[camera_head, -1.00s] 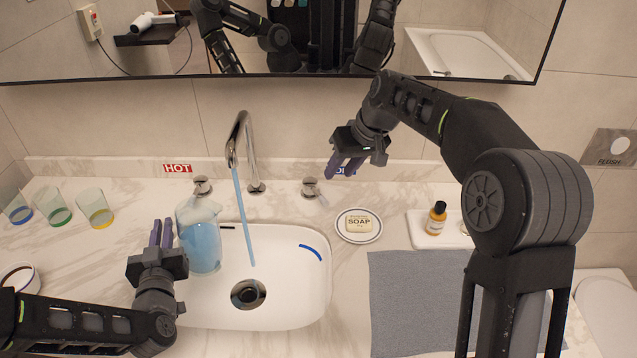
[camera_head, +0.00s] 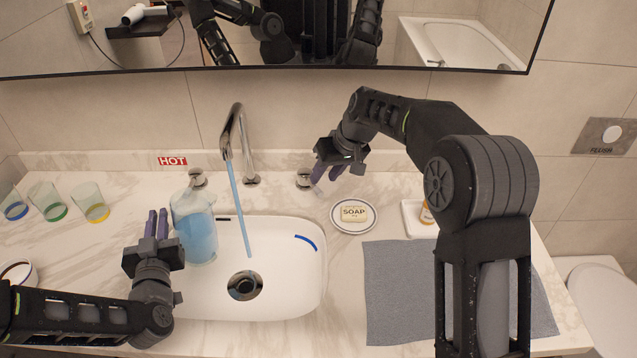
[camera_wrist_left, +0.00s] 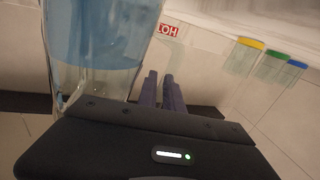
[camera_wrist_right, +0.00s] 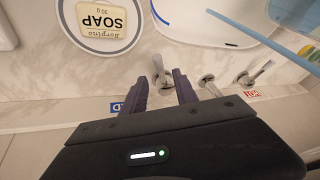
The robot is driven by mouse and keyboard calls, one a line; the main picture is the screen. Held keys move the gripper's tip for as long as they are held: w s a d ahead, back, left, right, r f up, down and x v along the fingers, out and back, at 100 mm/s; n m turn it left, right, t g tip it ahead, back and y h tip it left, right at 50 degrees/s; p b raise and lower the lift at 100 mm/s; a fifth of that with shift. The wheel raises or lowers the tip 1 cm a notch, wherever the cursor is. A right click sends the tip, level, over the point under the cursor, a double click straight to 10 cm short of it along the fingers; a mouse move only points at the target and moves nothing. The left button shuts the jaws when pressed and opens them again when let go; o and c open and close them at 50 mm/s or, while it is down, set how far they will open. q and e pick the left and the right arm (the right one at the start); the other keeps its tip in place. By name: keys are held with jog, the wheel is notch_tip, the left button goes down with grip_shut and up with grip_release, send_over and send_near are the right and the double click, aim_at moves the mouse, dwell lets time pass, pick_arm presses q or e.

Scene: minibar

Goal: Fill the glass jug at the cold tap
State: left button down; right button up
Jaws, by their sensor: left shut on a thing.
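The glass jug (camera_head: 197,238), nearly full of blue water, is at the sink's left side. It also shows in the left wrist view (camera_wrist_left: 95,40). My left gripper (camera_head: 157,224) is beside it, shut; the grip on the handle is largely hidden. A blue stream (camera_head: 238,205) runs from the spout (camera_head: 230,135) into the sink (camera_head: 285,275), to the right of the jug. My right gripper (camera_head: 325,173) is open at the cold tap knob (camera_head: 304,179). In the right wrist view the knob (camera_wrist_right: 160,72) lies between the fingertips; contact is unclear.
The hot tap knob (camera_head: 197,178) is left of the spout under a HOT label (camera_head: 172,161). Several glasses (camera_head: 48,200) stand at the left. A soap dish (camera_head: 353,217), a grey mat (camera_head: 398,300) and a white tray (camera_head: 415,222) are to the right.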

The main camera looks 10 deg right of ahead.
aim_at(317, 187)
jog(key=shift+p+x, duration=0.3)
jog(key=shift+x, duration=2.4)
grip_shut()
